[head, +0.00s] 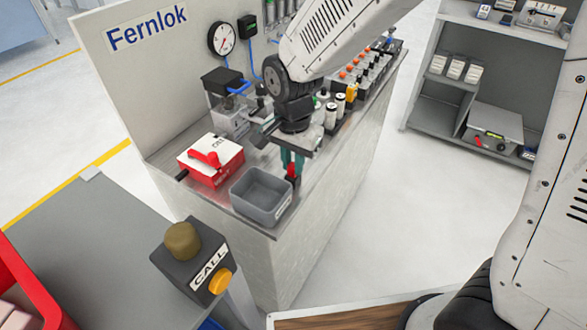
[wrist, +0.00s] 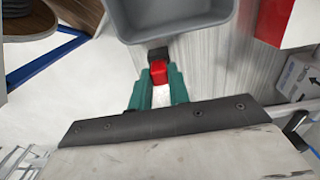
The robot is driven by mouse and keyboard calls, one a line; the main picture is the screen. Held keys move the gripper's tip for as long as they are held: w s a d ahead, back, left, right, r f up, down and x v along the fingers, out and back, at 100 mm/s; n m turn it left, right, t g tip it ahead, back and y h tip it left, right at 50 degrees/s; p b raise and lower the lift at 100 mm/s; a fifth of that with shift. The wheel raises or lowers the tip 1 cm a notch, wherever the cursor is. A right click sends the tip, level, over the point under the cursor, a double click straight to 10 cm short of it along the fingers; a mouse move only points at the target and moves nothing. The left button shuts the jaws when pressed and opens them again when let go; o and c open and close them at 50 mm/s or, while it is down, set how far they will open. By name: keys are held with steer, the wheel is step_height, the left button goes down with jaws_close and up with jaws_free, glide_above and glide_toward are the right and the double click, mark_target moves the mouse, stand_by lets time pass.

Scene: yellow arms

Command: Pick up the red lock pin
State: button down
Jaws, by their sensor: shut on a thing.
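The red lock pin (wrist: 158,72) is between the green fingertips of my gripper (wrist: 158,88) in the wrist view. Its red part sits between the fingers and a dark end points toward the grey bin. In the head view my gripper (head: 291,170) is over the bench's front edge, just right of the grey bin, and the pin shows as a small red piece (head: 292,173) at the fingers. The gripper is shut on the pin. Whether the pin touches the bench or the bin is hard to tell.
An open grey bin (head: 261,190) stands at the bench's front edge, beside my gripper. A red and white box with a red handle (head: 210,158) is left of it. Bottles (head: 335,108) and several control buttons line the bench behind.

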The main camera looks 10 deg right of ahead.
mark_target(293, 164)
steer(key=shift+r, duration=0.55)
step_height(293, 164, up, 2)
steer(key=shift+r, duration=0.2)
steer(key=s+d+r, duration=0.1)
steer(key=s+d, duration=0.1)
steer(key=s, duration=1.4)
steer(key=shift+r, duration=0.25)
steer(key=shift+w, duration=0.1)
